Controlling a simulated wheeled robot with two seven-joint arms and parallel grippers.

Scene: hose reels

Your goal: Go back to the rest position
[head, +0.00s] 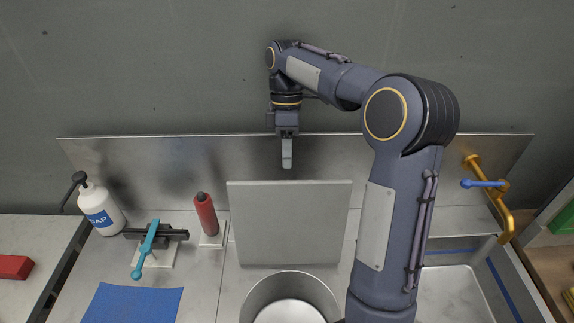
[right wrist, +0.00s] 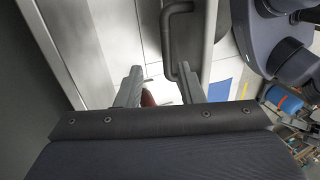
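My right arm rises from the bottom right of the head view and bends over to the left. My right gripper (head: 286,165) points down in front of the metal back panel, just above the upright grey board (head: 290,222). In the right wrist view its two fingers (right wrist: 158,92) stand apart with nothing held between them. A dark bent bar (right wrist: 170,45) shows beyond them, near the right-hand finger; I cannot tell whether they touch. My left gripper is in neither view.
A steel pot (head: 260,290) stands in front of the board. To the left are a red cylinder (head: 206,215), a clamp with a turquoise handle (head: 147,250), a soap bottle (head: 102,210) and a blue mat (head: 130,305). A brass tap (head: 505,215) and sink (head: 455,290) are right.

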